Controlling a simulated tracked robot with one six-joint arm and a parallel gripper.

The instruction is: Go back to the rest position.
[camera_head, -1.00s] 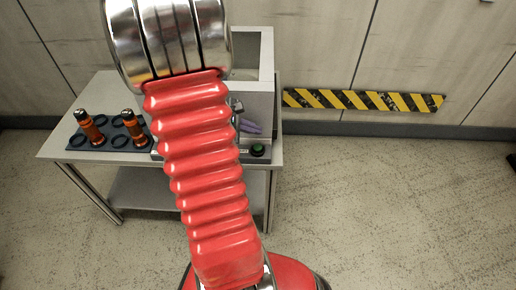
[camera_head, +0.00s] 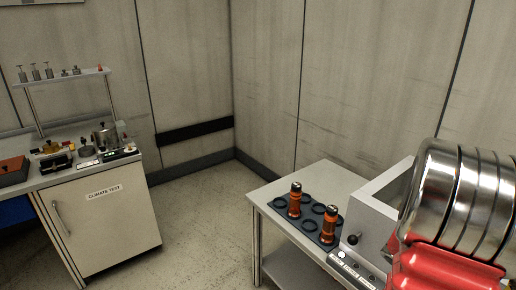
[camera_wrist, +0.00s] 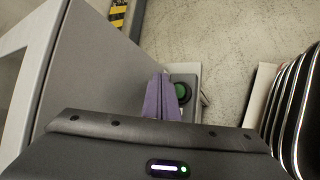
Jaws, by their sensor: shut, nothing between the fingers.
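My gripper (camera_wrist: 161,84) shows in the wrist view as two purple fingers lying together. It is shut, with nothing seen between the fingers. The fingertips appear beside a green round button (camera_wrist: 184,93) on a grey block; I cannot tell how far they are from it. A grey panel of the machine (camera_wrist: 95,65) is just left of the fingers. In the head view, my red and chrome arm fills the lower right, and my gripper is out of sight there.
The grey machine (camera_head: 371,222) stands on a table (camera_head: 262,192) beside a dark rack (camera_head: 310,218) with two orange cylinders (camera_head: 295,200) (camera_head: 329,224). A "CLIMATE TEST" cabinet (camera_head: 110,225) with instruments stands left. Open floor (camera_head: 200,215) lies between.

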